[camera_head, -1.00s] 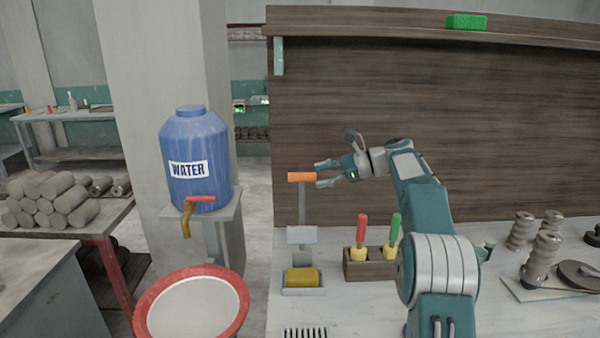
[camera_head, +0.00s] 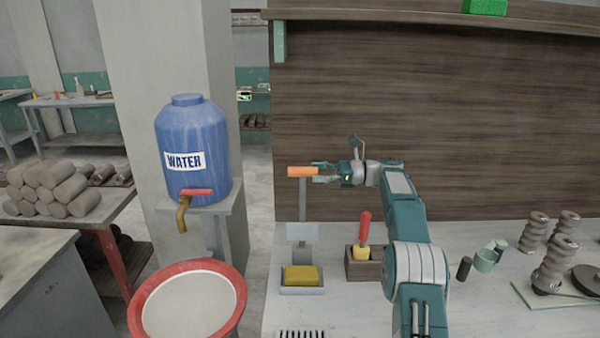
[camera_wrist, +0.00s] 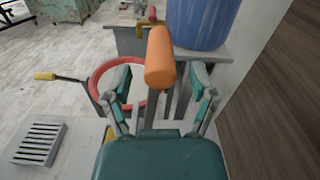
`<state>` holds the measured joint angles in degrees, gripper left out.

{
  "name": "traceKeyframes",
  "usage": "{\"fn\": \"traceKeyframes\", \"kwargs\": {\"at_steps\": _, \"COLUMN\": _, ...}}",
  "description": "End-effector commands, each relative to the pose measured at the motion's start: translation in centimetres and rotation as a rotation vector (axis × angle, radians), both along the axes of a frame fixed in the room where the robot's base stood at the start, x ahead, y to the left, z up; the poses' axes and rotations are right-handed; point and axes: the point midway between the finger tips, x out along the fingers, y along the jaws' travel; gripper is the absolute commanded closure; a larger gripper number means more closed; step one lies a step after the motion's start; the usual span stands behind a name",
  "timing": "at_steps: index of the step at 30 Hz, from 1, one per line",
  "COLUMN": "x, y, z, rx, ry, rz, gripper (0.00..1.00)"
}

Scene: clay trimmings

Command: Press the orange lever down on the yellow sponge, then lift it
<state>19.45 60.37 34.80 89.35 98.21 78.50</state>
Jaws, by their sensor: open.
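The orange lever handle (camera_head: 302,171) sits level on top of a grey upright arm behind the yellow sponge (camera_head: 301,275). The sponge lies in a small grey tray (camera_head: 302,291) under the press's grey plate (camera_head: 302,232), with a gap between plate and sponge. My gripper (camera_head: 320,172) is open at the right end of the handle. In the wrist view the orange handle (camera_wrist: 159,57) stands between the two spread fingers (camera_wrist: 160,88), with space on both sides. A yellow patch at the palm's left edge may be the sponge, mostly hidden there.
A wooden holder (camera_head: 358,268) with a red-handled tool stands right of the press. A blue water barrel (camera_head: 193,145) and a red-rimmed basin (camera_head: 236,290) are to the left. A drain grille (camera_head: 300,334) lies in front. The wooden wall (camera_head: 420,120) rises behind.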

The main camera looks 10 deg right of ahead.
Motion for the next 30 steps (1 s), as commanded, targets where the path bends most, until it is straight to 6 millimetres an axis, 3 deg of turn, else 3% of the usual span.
{"fn": "traceKeyframes", "kwargs": {"at_steps": 4, "x": 0.5, "y": 2.6, "z": 0.0, "rx": 0.0, "ry": 0.001, "rz": 0.002, "gripper": 0.26}}
{"fn": "traceKeyframes", "kwargs": {"at_steps": 9, "x": 0.8, "y": 4.3, "z": 0.0, "rx": -0.001, "ry": -0.001, "rz": 0.0, "gripper": 0.26}}
{"fn": "traceKeyframes", "kwargs": {"at_steps": 19, "x": 0.9, "y": 4.6, "z": 0.0, "rx": -0.001, "ry": -0.001, "rz": 0.0, "gripper": 0.26}}
{"fn": "traceKeyframes", "kwargs": {"at_steps": 24, "x": 0.9, "y": 4.6, "z": 0.0, "rx": -0.001, "ry": -0.001, "rz": -0.001, "gripper": 1.0}}
{"fn": "traceKeyframes", "kwargs": {"at_steps": 30, "x": 0.9, "y": 4.6, "z": 0.0, "rx": -0.001, "ry": -0.001, "rz": -0.002, "gripper": 1.0}}
